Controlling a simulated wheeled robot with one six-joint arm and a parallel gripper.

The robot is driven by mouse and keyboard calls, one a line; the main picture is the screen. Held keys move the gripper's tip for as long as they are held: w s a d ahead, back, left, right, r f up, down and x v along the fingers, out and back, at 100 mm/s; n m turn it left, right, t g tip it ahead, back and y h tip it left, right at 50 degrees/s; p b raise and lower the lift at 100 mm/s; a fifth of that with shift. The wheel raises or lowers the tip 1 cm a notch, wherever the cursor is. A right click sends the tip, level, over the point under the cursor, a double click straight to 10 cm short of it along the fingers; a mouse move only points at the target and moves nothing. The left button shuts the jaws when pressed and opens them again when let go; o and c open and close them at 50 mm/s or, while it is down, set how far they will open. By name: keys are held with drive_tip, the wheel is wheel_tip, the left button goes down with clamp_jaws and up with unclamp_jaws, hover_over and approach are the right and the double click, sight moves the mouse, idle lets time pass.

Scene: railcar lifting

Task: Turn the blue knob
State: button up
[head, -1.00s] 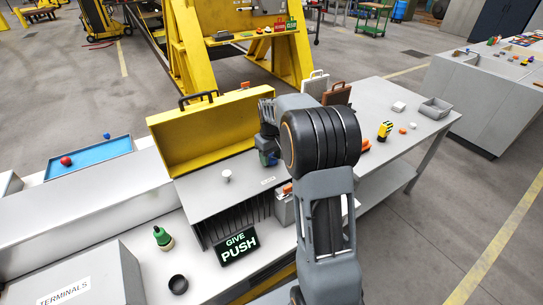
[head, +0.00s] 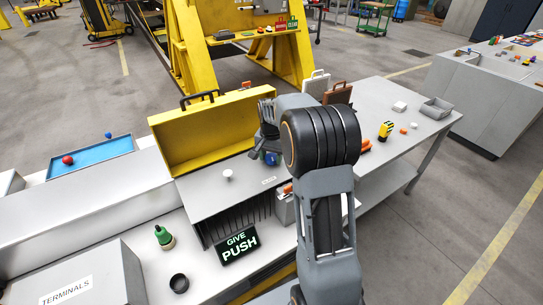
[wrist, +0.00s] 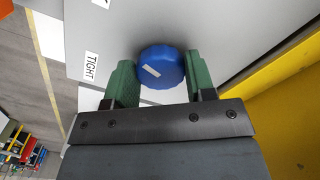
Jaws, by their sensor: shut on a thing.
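The blue knob (wrist: 162,66) is round with a ribbed edge and a short white mark on its face. It sits on a grey panel in the wrist view, beside a label reading TIGHT (wrist: 91,68). My gripper (wrist: 161,80) has its green pads on either side of the knob and is shut on it. In the head view, a small part of the blue knob (head: 272,158) shows below my gripper (head: 268,145). My arm hides the rest.
An open yellow case (head: 205,135) stands behind the grey box, whose top bears a white knob (head: 228,175). A yellow surface (wrist: 290,110) lies close at right in the wrist view.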

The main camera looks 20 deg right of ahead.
sight(271, 157)
drive_tip(key=m, duration=0.4)
drive_tip(key=shift+w, duration=0.1)
drive_tip(key=shift+w+m, duration=0.1)
drive_tip(key=shift+m, duration=1.9)
drive_tip(key=shift+r, duration=0.1)
drive_tip(key=o, duration=0.9)
drive_tip(key=shift+o, duration=0.2)
wheel_tip(271, 157, up, 14)
